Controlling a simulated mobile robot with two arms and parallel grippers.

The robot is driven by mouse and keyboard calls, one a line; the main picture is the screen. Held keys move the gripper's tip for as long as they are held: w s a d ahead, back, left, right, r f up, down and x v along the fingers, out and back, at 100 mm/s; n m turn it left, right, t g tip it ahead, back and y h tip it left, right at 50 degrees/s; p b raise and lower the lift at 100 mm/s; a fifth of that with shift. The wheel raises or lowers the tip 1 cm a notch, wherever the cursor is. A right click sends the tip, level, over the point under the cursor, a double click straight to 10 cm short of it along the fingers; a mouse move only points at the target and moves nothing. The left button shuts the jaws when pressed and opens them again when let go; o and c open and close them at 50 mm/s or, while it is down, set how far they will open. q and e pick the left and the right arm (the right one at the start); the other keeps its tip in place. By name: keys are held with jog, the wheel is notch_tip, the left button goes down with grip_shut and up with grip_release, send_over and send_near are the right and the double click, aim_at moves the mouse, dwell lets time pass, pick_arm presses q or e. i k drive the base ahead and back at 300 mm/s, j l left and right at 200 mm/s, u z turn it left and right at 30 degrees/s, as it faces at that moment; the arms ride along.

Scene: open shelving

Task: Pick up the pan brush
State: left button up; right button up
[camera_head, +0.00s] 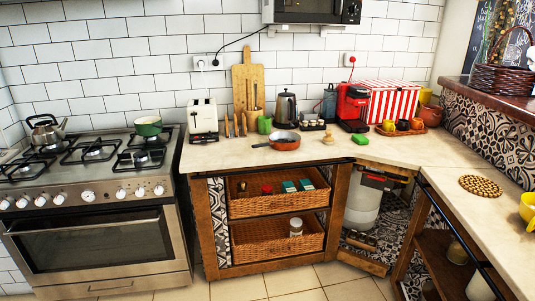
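A small light-brown object (328,137), which looks like the pan brush, stands on the pale countertop (225,155). Neither of my grippers shows in this view.
A kettle (285,108), a white toaster (202,118), a red coffee machine (352,101) and a striped box (396,101) line the back. A stove (90,200) stands left. Shelves with baskets (278,206) are below the counter. The floor in front shows bare tiles.

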aim_at(328, 139)
jog(key=i+z, duration=0.1)
jog(key=i, duration=0.25)
jog(key=i+l, duration=0.2)
jog(key=i, duration=0.15)
jog(key=i+l+u, duration=0.15)
jog(key=i, duration=0.2)
